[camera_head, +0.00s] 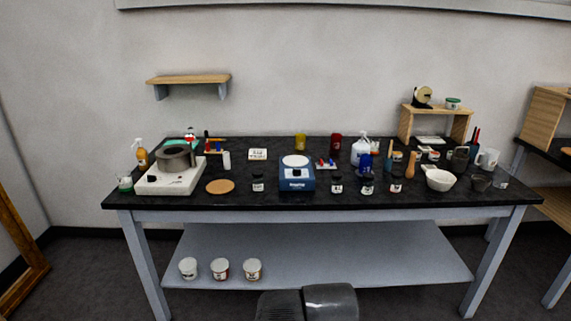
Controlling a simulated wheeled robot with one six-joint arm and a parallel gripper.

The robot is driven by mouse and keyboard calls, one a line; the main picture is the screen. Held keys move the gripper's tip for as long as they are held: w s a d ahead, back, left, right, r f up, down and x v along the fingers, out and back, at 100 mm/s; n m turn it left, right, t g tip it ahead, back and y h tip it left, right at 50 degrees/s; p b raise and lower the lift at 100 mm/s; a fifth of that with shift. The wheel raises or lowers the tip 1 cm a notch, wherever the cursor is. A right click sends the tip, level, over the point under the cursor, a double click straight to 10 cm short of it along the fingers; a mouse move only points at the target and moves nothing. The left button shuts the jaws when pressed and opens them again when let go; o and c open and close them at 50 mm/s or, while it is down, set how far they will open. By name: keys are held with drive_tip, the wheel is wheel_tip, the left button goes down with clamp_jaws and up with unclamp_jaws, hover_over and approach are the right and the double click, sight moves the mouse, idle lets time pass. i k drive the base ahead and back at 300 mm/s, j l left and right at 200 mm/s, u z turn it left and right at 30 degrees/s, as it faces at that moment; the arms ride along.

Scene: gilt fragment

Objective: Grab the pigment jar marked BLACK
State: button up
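Several small dark jars with white labels stand along the front half of the black table. One jar (258,185) is left of the blue device, and another jar (336,186) is just right of it. A third jar (367,187) and a fourth jar (395,185) stand further right. The label print is too small to read, so I cannot tell which is marked BLACK. My gripper's fingers do not show. A dark grey rounded part of my own body is at the bottom middle, below the table.
The black tabletop (230,200) also holds a white hotplate (168,182), a cork disc (220,187), a blue device (296,181), a wooden pestle (410,165) and a white bowl (440,180). Three white tubs (220,269) stand on the lower shelf (340,255). A wooden riser (405,123) is back right.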

sight(258, 180)
drive_tip(key=i+l+u, duration=0.15)
drive_tip(key=i+u, duration=0.25)
drive_tip(key=i, duration=0.15)
drive_tip(key=i+l+u, duration=0.35)
drive_tip(key=i, duration=0.2)
drive_tip(key=i+l+u, duration=0.4)
drive_tip(key=i+l, duration=0.1)
